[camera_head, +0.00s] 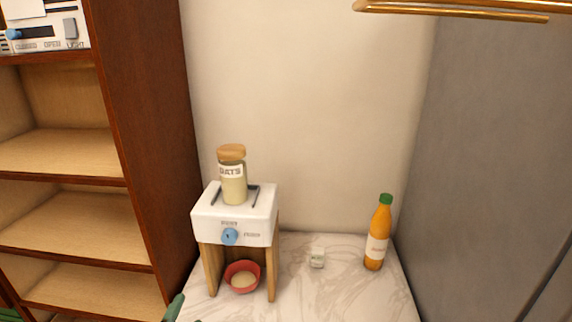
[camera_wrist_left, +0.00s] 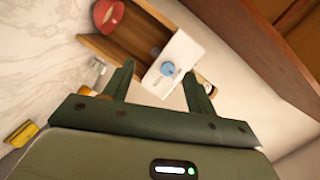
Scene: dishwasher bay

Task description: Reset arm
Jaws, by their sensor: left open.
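My left gripper (camera_wrist_left: 159,72) is open in the left wrist view, with nothing between its green fingers. The white top of the oats dispenser (camera_wrist_left: 180,55), with its blue knob, lies beyond and between the fingertips. In the head view a green tip of my left gripper (camera_head: 175,308) shows at the bottom edge, left of the counter. The dispenser (camera_head: 235,212) stands on wooden legs on the counter. An oats jar (camera_head: 233,185) sits upright on it, and a red bowl (camera_head: 242,277) with pale contents sits beneath. My right gripper is not in view.
An orange bottle (camera_head: 378,235) with a green cap stands at the right of the marble counter (camera_head: 335,295). A wooden shelf unit (camera_head: 150,150) bounds the left, a grey panel (camera_head: 490,170) the right. The front middle of the counter is clear.

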